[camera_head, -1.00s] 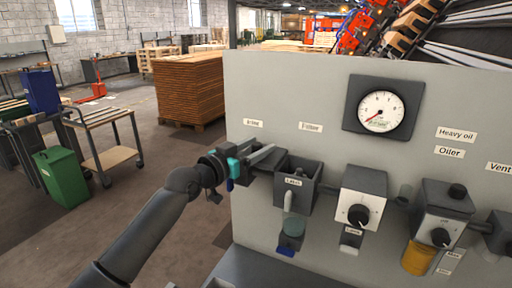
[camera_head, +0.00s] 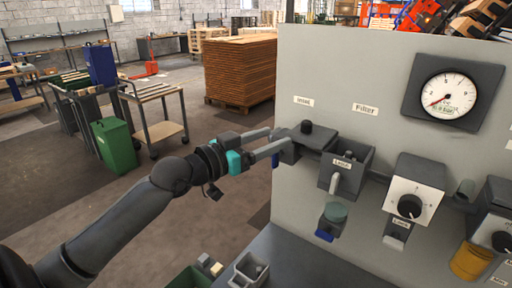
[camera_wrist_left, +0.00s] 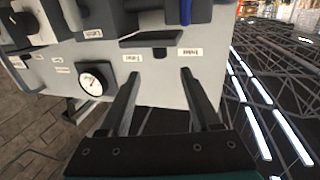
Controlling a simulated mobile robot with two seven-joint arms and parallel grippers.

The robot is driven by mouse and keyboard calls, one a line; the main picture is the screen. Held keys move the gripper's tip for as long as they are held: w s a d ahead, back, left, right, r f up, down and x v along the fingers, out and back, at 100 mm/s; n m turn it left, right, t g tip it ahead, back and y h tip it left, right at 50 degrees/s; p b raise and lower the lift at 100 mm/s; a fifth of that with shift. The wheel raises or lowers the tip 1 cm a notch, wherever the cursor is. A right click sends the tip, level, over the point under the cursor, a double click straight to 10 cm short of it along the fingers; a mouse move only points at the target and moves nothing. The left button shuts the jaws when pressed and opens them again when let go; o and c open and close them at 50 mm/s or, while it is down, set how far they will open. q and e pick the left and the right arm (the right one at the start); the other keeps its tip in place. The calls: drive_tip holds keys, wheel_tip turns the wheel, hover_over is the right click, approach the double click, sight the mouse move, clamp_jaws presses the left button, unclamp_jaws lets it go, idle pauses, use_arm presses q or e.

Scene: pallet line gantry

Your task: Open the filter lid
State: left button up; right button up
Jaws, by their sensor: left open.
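The filter unit is a dark grey box (camera_head: 362,160) on the panel, below the "Filter" label (camera_head: 365,109), with a "Latch" tag on its front. Its top looks open and dark inside. A pale lever and a green-topped cup hang below it. A flat dark block (camera_head: 322,138) with a black knob (camera_head: 307,127) adjoins its left side; I cannot tell whether this is the lid. My left gripper (camera_head: 280,139) is open, its fingertips at the block's left end, touching or just apart. The wrist view shows both its fingers (camera_wrist_left: 161,74) spread, with nothing seen between them.
The grey panel (camera_head: 300,190) also carries a gauge (camera_head: 447,96), a dial box (camera_head: 412,195) and an oiler (camera_head: 497,215) to the right. A dark ledge (camera_head: 310,262) with a small grey container (camera_head: 248,271) lies below.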

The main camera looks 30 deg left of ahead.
use_arm(q)
drive_tip(key=shift+b+v, duration=0.35)
drive_tip(key=shift+v, duration=1.45)
